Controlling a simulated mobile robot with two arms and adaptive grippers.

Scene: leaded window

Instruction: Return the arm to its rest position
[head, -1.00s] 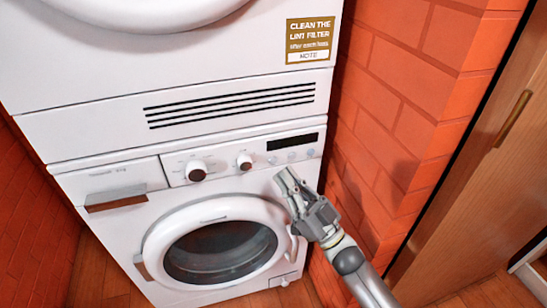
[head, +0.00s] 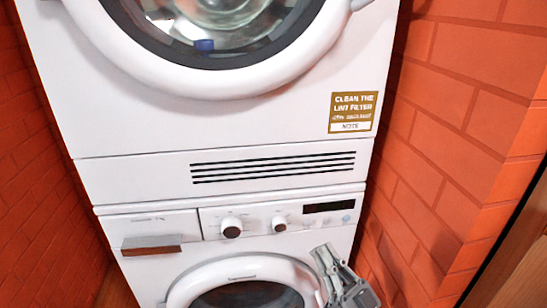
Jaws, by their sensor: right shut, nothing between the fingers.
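My right gripper (head: 328,258) shows at the lower right of the head view, in front of the washing machine (head: 180,265). Its fingers are together and hold nothing. It lies just right of the round washer door (head: 195,283), below the control panel with its two knobs; I cannot tell whether it touches the machine. My arm behind the gripper is cut off by the lower edge. My left gripper is not in view.
A dryer (head: 110,110) with a round glass door stands on top of the washer; a blue item shows inside. Orange brick walls (head: 455,110) close in on both sides. A brown wooden panel (head: 520,255) is at the lower right.

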